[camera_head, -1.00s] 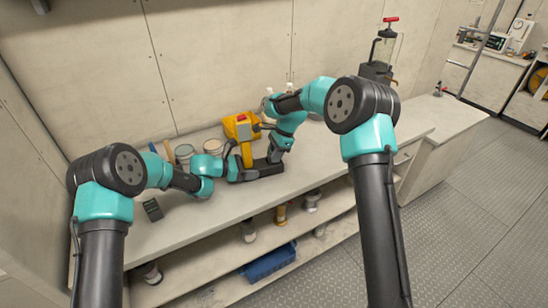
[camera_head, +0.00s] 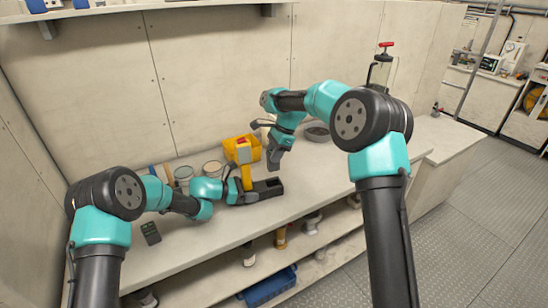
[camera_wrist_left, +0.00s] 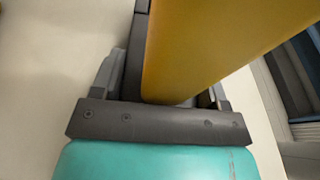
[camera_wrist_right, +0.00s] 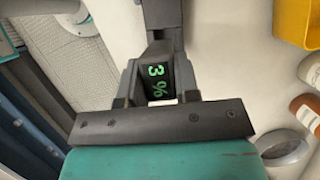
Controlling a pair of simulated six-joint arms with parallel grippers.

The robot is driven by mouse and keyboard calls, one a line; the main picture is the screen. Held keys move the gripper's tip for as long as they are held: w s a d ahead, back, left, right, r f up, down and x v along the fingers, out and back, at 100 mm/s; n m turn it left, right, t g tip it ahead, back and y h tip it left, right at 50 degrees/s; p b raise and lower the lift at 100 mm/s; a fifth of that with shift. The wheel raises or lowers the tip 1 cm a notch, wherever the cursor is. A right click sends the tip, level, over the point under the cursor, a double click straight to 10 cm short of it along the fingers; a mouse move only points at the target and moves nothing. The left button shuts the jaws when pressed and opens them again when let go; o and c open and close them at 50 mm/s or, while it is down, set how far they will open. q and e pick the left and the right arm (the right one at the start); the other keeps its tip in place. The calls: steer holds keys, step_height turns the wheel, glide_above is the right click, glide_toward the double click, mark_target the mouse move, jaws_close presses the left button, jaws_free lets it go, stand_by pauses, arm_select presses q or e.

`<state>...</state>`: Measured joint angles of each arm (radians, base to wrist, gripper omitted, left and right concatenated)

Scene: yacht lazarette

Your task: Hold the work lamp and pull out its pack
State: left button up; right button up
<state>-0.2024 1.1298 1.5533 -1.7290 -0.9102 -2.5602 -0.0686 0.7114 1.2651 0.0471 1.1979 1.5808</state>
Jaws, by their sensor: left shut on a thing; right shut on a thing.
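The work lamp (camera_head: 246,179) stands on the bench, with a yellow upright and a long dark base (camera_head: 267,189). My left gripper (camera_head: 237,190) is shut on the yellow upright, which fills much of the left wrist view (camera_wrist_left: 205,45). The dark pack (camera_head: 274,161) hangs above the right part of the base, apart from it. My right gripper (camera_head: 279,144) is shut on the pack. In the right wrist view the pack (camera_wrist_right: 158,80) shows a green "3 %" between the fingers. A dark open recess shows in the base below it.
A yellow bin (camera_head: 230,148) stands behind the lamp. Round containers (camera_head: 212,168) stand to its left, and a small dark device (camera_head: 150,232) lies at the bench's front left.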

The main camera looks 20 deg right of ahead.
arm_select(q)
steer(key=o, duration=1.2)
steer(key=shift+a, duration=0.1)
steer(key=v, duration=0.7)
steer(key=shift+a+r, duration=0.15)
